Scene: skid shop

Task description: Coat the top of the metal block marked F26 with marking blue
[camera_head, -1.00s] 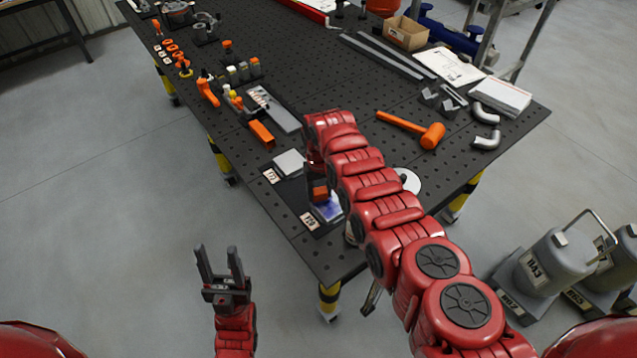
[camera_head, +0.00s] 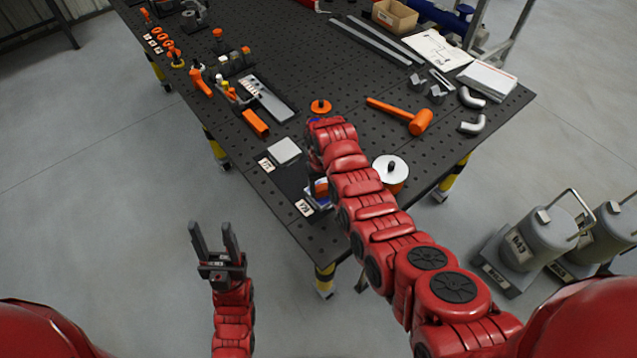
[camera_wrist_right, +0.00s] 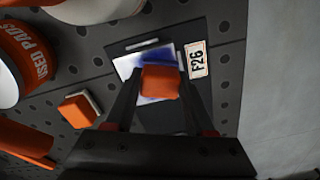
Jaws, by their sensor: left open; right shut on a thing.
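The metal block (camera_wrist_right: 134,64) marked F26 lies flat on a dark plate near the table's front corner. Blue covers part of its top, towards its F26 label (camera_wrist_right: 197,60), and the rest is bare and pale. My right gripper (camera_wrist_right: 160,88) is shut on an orange-backed pad (camera_wrist_right: 160,82), held over the block's top. The pad hides part of the top, and I cannot tell whether it touches. In the head view my right arm hides most of the block, with the label (camera_head: 304,208) beside it. My left gripper (camera_head: 214,238) is open and empty, off the table's edge.
Another bare metal block (camera_head: 284,150) lies farther along the table. A "USED PADS" container (camera_wrist_right: 22,60) and an orange piece with a pale edge (camera_wrist_right: 80,108) stand nearby. An orange mallet (camera_head: 405,115) lies to the right. Floor is open on the left.

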